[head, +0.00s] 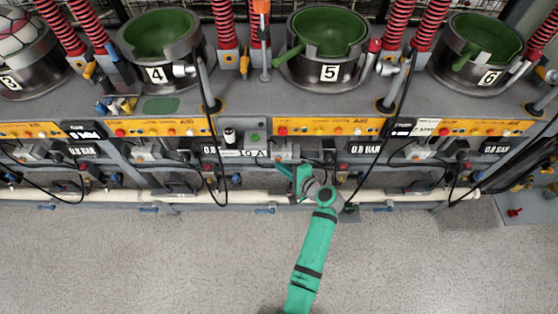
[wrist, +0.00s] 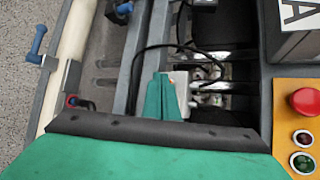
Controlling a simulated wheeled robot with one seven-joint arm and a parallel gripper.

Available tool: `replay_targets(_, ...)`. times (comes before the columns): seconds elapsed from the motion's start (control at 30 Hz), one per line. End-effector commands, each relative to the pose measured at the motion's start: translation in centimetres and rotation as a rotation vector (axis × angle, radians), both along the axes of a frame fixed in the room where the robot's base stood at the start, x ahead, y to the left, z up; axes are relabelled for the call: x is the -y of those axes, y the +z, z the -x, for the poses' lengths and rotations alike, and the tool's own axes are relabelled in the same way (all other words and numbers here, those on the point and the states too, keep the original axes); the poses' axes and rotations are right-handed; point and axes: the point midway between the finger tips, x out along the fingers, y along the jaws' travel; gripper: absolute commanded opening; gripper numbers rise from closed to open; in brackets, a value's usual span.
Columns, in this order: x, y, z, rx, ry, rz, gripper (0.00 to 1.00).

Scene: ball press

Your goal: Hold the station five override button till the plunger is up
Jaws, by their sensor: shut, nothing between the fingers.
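Station five is the grey pot (head: 300,74) with a green lining and a plate marked 5, at the upper middle of the head view. Its orange panel (head: 325,126) runs along the front edge below it. I cannot tell which control is the override button. My gripper (head: 290,171) is shut and empty, below the panel's left end and in front of the frame. In the wrist view my gripper (wrist: 163,85) points at pipes and fittings under the bench. An orange panel (wrist: 285,125) there carries a red mushroom button (wrist: 306,102), a small red button and a green button (wrist: 302,162). I cannot make out a plunger.
Pots four (head: 135,70) and six (head: 455,70) stand on either side. A cream pipe (head: 110,196) crosses the front low down, with blue valve handles (head: 265,210). Black hoses hang before the panels. The grey floor (head: 150,260) in front is clear.

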Motion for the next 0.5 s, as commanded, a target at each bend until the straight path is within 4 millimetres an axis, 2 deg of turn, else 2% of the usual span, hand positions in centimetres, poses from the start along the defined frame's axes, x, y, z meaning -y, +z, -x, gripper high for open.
replay_targets(0.5,0.34,0.00,-0.56,0.001,-0.006,0.000,0.00)
